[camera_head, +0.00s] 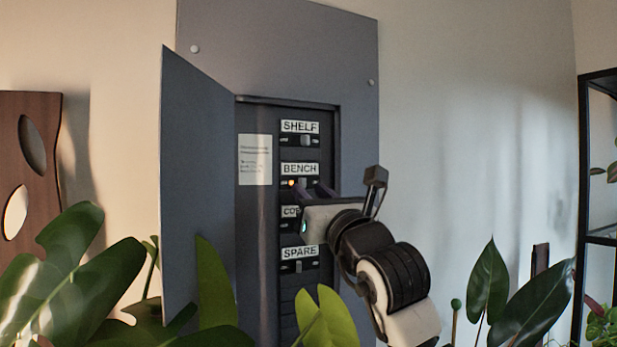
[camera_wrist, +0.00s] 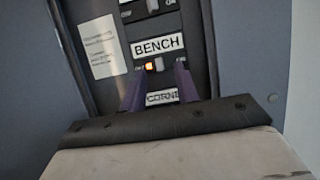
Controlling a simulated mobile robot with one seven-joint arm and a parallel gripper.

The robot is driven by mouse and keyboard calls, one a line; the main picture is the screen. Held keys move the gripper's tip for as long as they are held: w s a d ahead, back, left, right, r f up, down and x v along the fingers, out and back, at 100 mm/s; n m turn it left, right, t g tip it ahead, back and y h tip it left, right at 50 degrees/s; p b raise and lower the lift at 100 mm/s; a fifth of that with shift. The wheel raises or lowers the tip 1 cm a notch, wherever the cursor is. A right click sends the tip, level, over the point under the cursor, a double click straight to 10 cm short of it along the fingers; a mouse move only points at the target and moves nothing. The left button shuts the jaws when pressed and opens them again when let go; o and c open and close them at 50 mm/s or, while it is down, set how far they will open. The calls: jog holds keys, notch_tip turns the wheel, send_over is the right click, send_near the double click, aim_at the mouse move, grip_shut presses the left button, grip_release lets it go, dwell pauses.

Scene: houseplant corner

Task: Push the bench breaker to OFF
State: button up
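The bench breaker (camera_head: 302,183) sits in the dark breaker column under a white BENCH label (camera_head: 300,169). An orange light (camera_head: 291,183) glows just left of its switch. In the wrist view the breaker's pale switch (camera_wrist: 159,64) shows between my fingertips, right of the lit orange light (camera_wrist: 149,66). My gripper (camera_head: 317,189) reaches in from the lower right at the BENCH row. In the wrist view my gripper (camera_wrist: 160,72) has its two purple fingers apart, one on each side of the switch. Contact with the switch cannot be told.
SHELF (camera_head: 300,127) is the row above; a partly hidden row and SPARE (camera_head: 299,253) are below. The grey cabinet door (camera_head: 197,190) stands open at left. A paper notice (camera_head: 255,160) is inside. Leafy plants (camera_head: 75,270) fill the lower foreground. A black shelf frame (camera_head: 583,200) stands right.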

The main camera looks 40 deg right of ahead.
jog(key=shift+x, duration=1.05)
grip_shut()
jog(key=shift+a+f+m+g+h+b, duration=0.1)
jog(key=shift+a+m+g+h+b, duration=0.2)
jog(key=shift+m+h+b, duration=0.55)
jog(key=shift+d+h+p, duration=0.1)
jog(key=shift+h+p, duration=0.2)
jog(key=shift+h, duration=0.15)
grip_release()
